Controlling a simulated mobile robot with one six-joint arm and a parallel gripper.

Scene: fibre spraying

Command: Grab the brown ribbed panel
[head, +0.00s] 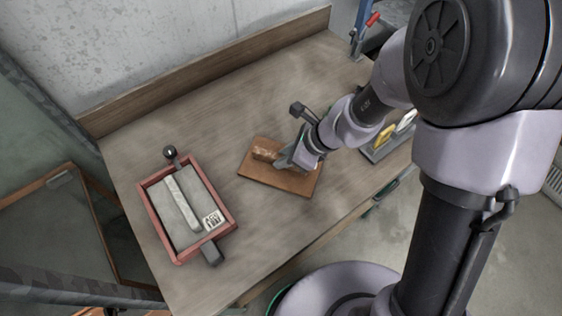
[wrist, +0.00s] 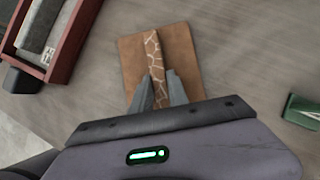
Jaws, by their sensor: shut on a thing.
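The brown panel (head: 254,171) lies flat on the wooden table, with a raised rib on top that bears a pale cracked pattern. In the wrist view the panel (wrist: 130,62) lies just ahead of my gripper, and the rib (wrist: 154,52) runs away from me between the fingertips. My gripper (head: 283,162) reaches down over the panel from the right. In the wrist view my gripper (wrist: 161,80) has its two grey fingers closed on the near part of the rib. The wrist housing hides the panel's near edge.
A red-framed tray (head: 151,213) with a grey slab and a black-and-white tag stands left of the panel. A rack with yellow and white round items (head: 385,137) is at the right, behind my arm. The table between tray and panel is clear.

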